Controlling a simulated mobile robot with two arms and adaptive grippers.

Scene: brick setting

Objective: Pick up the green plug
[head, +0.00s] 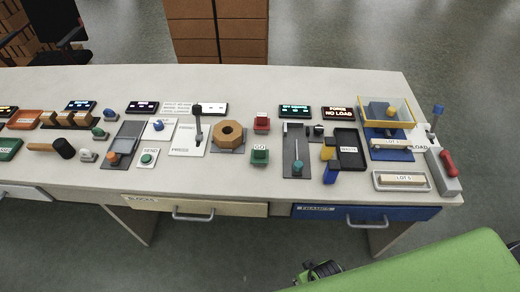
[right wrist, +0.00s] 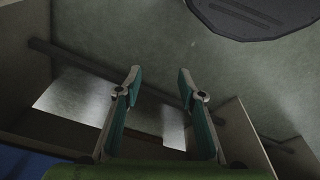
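A small green plug (head: 98,132) stands on the left part of the light grey table. A blue plug (head: 110,115) is just behind it and a whitish plug (head: 86,155) is in front of it. My right gripper shows in the right wrist view (right wrist: 159,82) with its two fingers apart and nothing between them. In the head view a dark part of it (head: 322,270) is at the bottom, below the table's front edge and far to the right of the green plug. My left gripper is in neither view.
A mallet (head: 52,148) and wooden blocks (head: 66,118) lie left of the plug. A grey slider panel (head: 124,143) is close on its right. Drawers with handles (head: 193,216) line the table front. A blue-based tray with yellow rim (head: 388,110) stands at right.

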